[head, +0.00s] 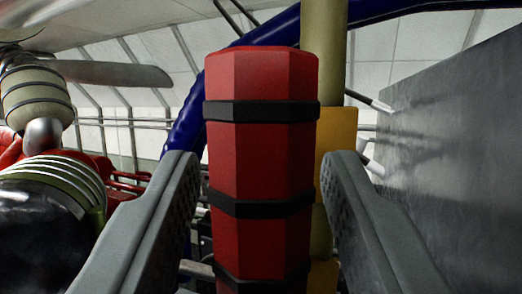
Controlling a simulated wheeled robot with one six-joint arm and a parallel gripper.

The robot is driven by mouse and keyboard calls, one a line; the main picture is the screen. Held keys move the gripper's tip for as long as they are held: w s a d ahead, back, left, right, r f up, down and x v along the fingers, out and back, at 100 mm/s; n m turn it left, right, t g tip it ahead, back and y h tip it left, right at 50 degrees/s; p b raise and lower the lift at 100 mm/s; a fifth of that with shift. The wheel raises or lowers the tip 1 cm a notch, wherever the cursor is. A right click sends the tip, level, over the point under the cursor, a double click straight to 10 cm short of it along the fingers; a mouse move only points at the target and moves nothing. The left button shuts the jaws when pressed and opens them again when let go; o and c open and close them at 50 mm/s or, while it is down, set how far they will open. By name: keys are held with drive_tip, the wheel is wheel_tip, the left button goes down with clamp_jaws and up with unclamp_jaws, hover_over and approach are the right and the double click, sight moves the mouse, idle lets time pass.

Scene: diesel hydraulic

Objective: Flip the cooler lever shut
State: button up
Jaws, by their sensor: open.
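A red, faceted upright grip with black bands (262,160) fills the middle of the head view; it looks like the cooler lever's handle. Its lower end runs out of the frame, so its pivot is hidden. My gripper (258,168) is open, with one grey finger on each side of the red grip in the picture. A narrow gap shows at the left finger; the right finger appears very close to the grip's edge. I cannot tell whether it touches, or how deep the grip sits between the fingers.
A tan vertical pipe (323,70) and a yellow-orange block (337,135) stand behind the grip. A thick blue hose (185,120) curves behind it. A grey metal panel (460,150) closes off the right. Ringed machine parts (40,215) crowd the left.

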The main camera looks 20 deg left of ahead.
drive_tip(key=shift+w+a+r, duration=0.15)
drive_tip(key=shift+w, duration=0.15)
clamp_jaws()
